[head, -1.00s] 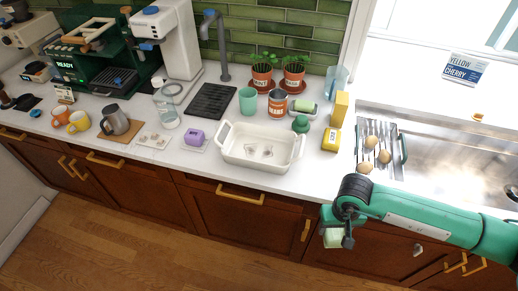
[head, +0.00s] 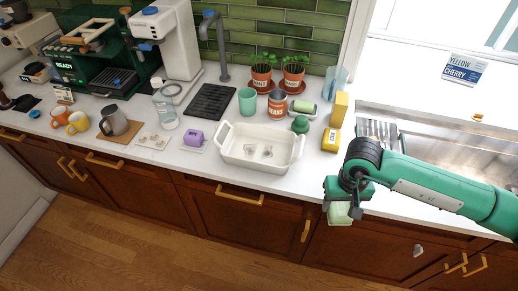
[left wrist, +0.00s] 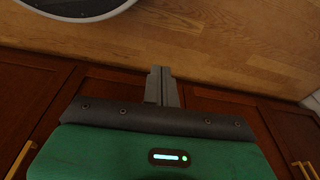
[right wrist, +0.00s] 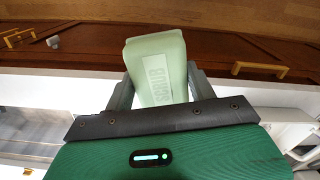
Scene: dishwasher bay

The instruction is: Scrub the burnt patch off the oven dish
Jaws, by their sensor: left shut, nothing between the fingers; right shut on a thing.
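The white oven dish (head: 232,157) stands on the counter, with a faint greyish patch on its inside floor. My right gripper (head: 347,203) is shut on a pale green scrub sponge (head: 340,214), right of the dish and in front of the counter's edge. In the right wrist view the sponge (right wrist: 157,72) sits between the two fingers, with the raised word SCRUB on it. My left gripper (left wrist: 161,88) is shut and empty in the left wrist view, over the wood floor and cabinet fronts. It does not show in the head view.
The sink (head: 450,145) is at the right, partly behind my right arm.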

